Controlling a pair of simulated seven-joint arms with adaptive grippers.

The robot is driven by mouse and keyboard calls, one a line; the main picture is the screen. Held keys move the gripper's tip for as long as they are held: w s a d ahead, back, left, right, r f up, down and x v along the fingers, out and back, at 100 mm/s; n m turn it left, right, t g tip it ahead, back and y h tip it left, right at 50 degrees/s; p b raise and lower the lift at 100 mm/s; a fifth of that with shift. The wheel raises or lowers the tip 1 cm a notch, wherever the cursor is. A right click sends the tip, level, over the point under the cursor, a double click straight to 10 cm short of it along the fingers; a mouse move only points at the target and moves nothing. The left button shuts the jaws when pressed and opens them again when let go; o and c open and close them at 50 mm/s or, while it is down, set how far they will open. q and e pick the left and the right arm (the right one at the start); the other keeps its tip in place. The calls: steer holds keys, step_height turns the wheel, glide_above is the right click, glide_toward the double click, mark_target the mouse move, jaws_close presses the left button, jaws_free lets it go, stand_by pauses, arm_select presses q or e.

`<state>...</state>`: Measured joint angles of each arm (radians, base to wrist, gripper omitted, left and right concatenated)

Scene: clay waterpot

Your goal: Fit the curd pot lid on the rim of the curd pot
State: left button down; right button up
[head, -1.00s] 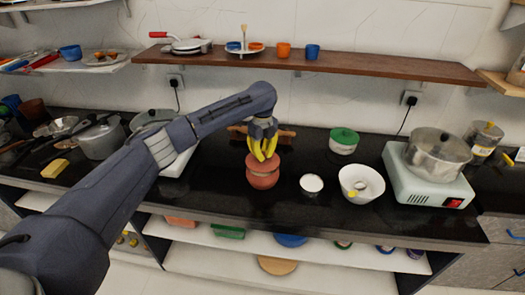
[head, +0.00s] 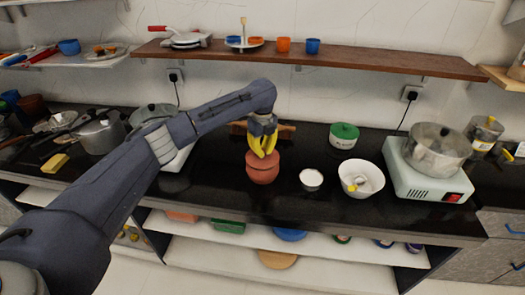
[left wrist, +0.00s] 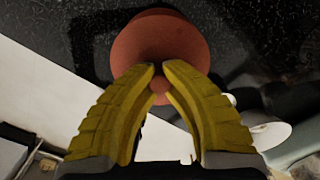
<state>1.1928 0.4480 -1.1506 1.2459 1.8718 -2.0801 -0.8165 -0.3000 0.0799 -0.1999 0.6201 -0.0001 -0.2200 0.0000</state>
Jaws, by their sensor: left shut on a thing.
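The curd pot (head: 263,173) is a reddish-brown clay pot standing upright on the black counter. The curd pot lid (head: 264,159), of the same clay colour, is right over the pot's mouth. Whether it touches the rim all round I cannot tell. My left gripper (head: 263,154), with yellow fingers, points down from above and is shut on the lid's knob. In the left wrist view the lid (left wrist: 155,40) shows as a round disc beyond the fingertips, with its small knob (left wrist: 160,85) between them. The lid hides the pot's rim there. My right gripper is not in view.
A small white bowl (head: 311,178) and a larger white bowl (head: 350,190) stand right of the pot. A green-lidded container (head: 343,136) is behind them. A rolling pin (head: 287,131) lies behind the gripper. A stove with a steel pot (head: 437,150) is at right.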

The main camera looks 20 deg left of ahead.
arm_select(q)
steer(key=shift+f, duration=0.4)
stand_by(0.3)
steer(key=shift+r, duration=0.55)
stand_by(0.4)
steer(key=shift+f, duration=0.75)
stand_by(1.0)
steer(key=c, duration=0.8)
jaws_free()
steer(key=shift+r, duration=0.15)
steer(key=shift+r, duration=3.1)
